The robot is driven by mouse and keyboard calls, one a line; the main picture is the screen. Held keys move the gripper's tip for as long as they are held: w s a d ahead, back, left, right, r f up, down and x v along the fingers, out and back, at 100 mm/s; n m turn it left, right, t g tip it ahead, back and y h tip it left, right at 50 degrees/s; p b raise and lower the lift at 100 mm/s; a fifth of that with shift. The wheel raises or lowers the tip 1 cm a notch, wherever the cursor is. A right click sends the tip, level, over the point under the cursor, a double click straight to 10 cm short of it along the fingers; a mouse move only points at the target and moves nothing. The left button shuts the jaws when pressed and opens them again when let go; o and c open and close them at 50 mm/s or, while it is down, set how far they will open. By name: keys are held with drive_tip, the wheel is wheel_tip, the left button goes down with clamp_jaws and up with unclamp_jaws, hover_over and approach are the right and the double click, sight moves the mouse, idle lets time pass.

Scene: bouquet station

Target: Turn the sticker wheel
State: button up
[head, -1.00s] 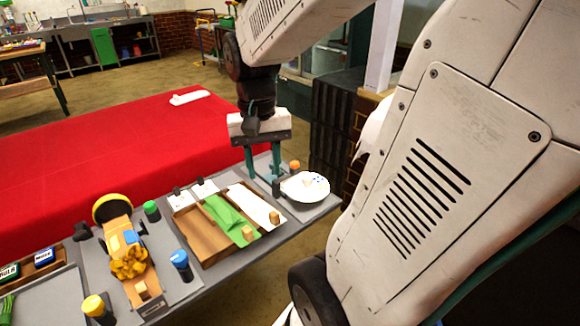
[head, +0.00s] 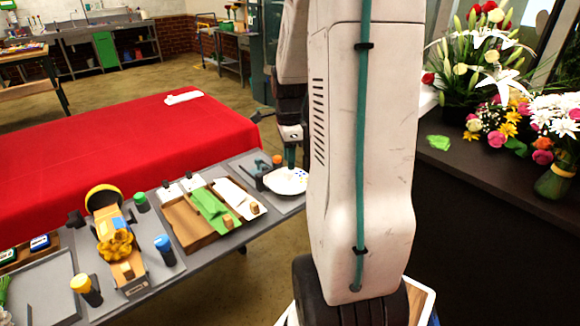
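The sticker wheel, a white disc with small coloured dots (head: 284,181), lies at the right end of the grey bench. My arm hides its right edge. My gripper (head: 290,157) points down at the wheel's far side. One teal finger shows above or at the rim; I cannot tell if it touches. The other finger is not clearly visible, so the opening cannot be judged.
A wooden tray (head: 178,228) with green and white sheets lies left of the wheel. A small orange-capped item (head: 277,160) stands close behind it. A yellow tape dispenser (head: 112,240) is further left. Flower bouquets (head: 490,70) stand on a dark counter at right.

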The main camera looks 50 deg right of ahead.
sight(289, 176)
drive_tip(key=shift+a+f, duration=0.1)
drive_tip(key=shift+f, duration=1.8)
